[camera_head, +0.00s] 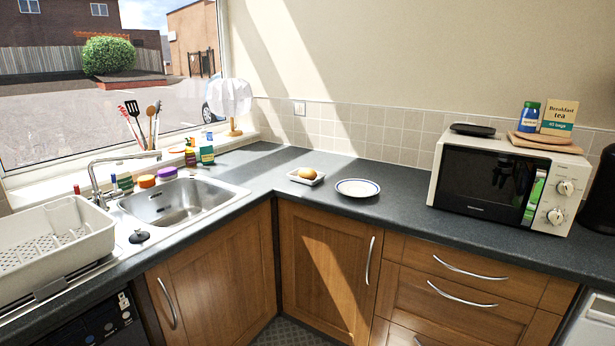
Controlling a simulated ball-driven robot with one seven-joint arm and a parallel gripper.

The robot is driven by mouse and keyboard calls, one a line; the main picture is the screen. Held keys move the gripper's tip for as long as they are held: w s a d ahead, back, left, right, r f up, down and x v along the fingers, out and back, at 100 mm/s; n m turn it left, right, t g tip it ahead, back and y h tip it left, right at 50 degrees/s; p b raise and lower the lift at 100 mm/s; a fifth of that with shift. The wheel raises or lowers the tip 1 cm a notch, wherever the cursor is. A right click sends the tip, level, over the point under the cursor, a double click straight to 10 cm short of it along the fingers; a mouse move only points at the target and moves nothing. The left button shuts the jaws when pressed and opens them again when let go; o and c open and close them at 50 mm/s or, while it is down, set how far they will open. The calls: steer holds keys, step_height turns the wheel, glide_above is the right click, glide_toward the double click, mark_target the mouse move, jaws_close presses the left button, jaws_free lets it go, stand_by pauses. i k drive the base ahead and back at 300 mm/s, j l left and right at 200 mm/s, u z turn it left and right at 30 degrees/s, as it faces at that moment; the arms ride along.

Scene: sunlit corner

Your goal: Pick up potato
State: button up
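A brown, rounded potato (307,173) sits in a small white square dish (293,178) on the dark countertop, near the corner between the sink and the microwave. A white round plate with a dark rim (357,188) lies just to the right of the dish and looks empty. My gripper is not in view, so I cannot see where it is or whether it is open.
A sink (178,203) with a curved tap is at left, beside a dish rack (55,243). Bottles (206,150) stand behind the sink. A microwave (508,180) is at right. Wooden cupboards (325,265) are below. The counter between plate and microwave is clear.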

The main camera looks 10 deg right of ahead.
mark_target(310, 174)
steer(key=i+l+u, duration=0.1)
steer(key=i, duration=0.5)
steer(key=i+l, duration=0.2)
steer(key=i, duration=0.4)
steer(key=j+u, duration=0.05)
